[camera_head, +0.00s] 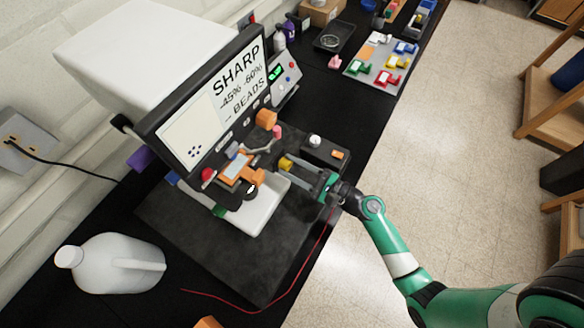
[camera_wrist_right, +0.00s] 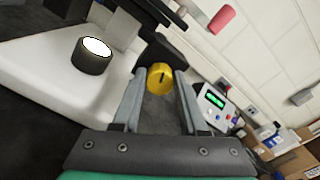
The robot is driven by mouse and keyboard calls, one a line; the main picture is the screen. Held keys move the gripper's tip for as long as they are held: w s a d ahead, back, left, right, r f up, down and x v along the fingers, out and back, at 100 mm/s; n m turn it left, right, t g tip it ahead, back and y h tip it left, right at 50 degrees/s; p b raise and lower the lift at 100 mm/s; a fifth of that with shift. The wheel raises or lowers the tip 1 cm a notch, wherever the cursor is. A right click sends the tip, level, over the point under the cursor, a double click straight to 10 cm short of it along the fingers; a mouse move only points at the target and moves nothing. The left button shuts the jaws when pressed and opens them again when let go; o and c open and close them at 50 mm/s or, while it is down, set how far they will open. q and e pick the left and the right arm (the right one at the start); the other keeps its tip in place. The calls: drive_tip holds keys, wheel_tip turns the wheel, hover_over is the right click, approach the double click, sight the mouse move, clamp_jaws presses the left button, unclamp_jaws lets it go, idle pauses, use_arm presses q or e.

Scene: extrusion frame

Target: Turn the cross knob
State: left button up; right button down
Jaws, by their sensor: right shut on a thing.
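A round yellow knob (camera_head: 285,162) sits at the side of the bench machine in the head view, with a small dark slot on its face in the wrist view (camera_wrist_right: 160,79). I cannot make out a cross shape on it. My right gripper (camera_head: 293,169) reaches in from the right with its two long grey fingers on either side of the yellow knob, shut on it. In the right wrist view the fingertips (camera_wrist_right: 158,84) flank the knob. My left gripper is in neither view.
The machine's white base (camera_head: 264,210) and a black cylinder with a white top (camera_wrist_right: 92,54) are close beside the fingers. A small dark box with a white knob (camera_head: 315,140) stands behind. A white jug (camera_head: 110,262) is at left. A red wire (camera_head: 235,309) crosses the front.

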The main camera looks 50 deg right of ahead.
drive_tip(key=n+b, duration=0.1)
drive_tip(key=n, duration=0.2)
drive_tip(key=n+b, duration=0.2)
drive_tip(key=shift+a+f+n, duration=0.1)
drive_tip(key=shift+f+n, duration=0.1)
drive_tip(key=shift+n, duration=0.2)
drive_tip(key=n+b, duration=0.2)
drive_tip(key=n, duration=0.2)
drive_tip(key=shift+r+n+b, duration=0.1)
drive_tip(key=shift+n+b, duration=0.2)
drive_tip(key=shift+b, duration=0.1)
drive_tip(key=shift+c, duration=2.2)
unclamp_jaws()
drive_tip(key=shift+s, duration=0.1)
